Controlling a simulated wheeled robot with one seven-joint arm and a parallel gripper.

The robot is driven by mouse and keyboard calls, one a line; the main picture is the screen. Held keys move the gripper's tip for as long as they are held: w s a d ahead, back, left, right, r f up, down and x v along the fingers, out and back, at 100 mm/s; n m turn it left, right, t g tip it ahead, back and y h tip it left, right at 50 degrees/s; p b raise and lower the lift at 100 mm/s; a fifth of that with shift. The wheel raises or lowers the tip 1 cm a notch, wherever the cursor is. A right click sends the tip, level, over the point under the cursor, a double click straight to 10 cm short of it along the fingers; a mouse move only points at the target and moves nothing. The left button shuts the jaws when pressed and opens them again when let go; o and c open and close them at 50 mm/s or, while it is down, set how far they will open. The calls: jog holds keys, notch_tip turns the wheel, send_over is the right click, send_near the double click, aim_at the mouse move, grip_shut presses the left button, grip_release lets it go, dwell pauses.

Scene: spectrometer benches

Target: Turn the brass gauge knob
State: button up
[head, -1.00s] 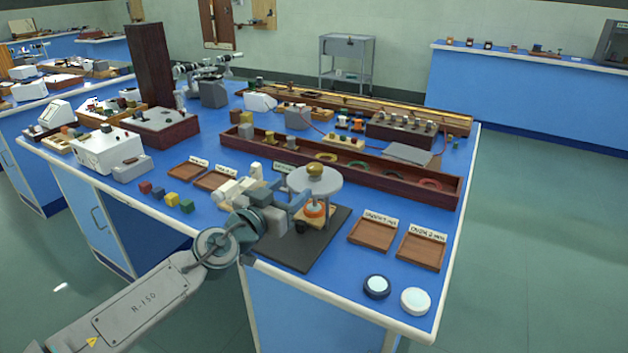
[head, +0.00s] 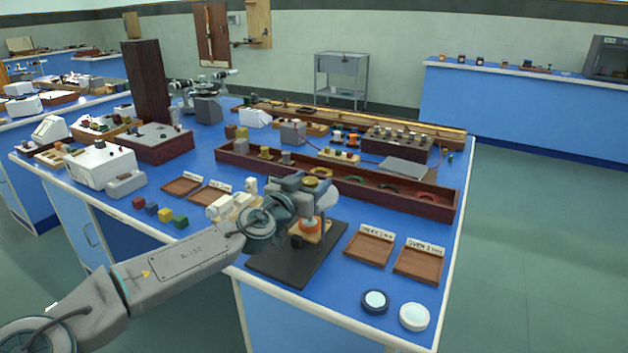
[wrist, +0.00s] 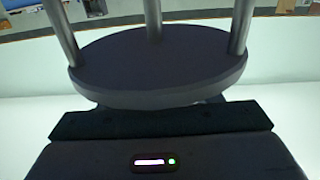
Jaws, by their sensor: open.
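My gripper (head: 308,187) is at the gauge stand on the near part of the blue bench, level with the stand's round top plate (head: 328,199). It hides most of that plate. I cannot make out the brass knob; my gripper seems to cover it in the head view. The wrist view shows a dark round plate (wrist: 160,75) with three metal posts, close above my gripper's housing (wrist: 155,150). The fingertips do not show there. My gripper is open, and I cannot tell whether it touches the knob.
The stand is on a black base mat (head: 285,262), with an orange part (head: 312,226) under the plate. A long wooden tray (head: 390,201) with coloured rings lies behind. Two small labelled trays and two round pucks (head: 414,317) are at right. White blocks (head: 222,207) are at left.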

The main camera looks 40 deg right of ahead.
jog(key=shift+x, duration=1.05)
jog(key=c, duration=1)
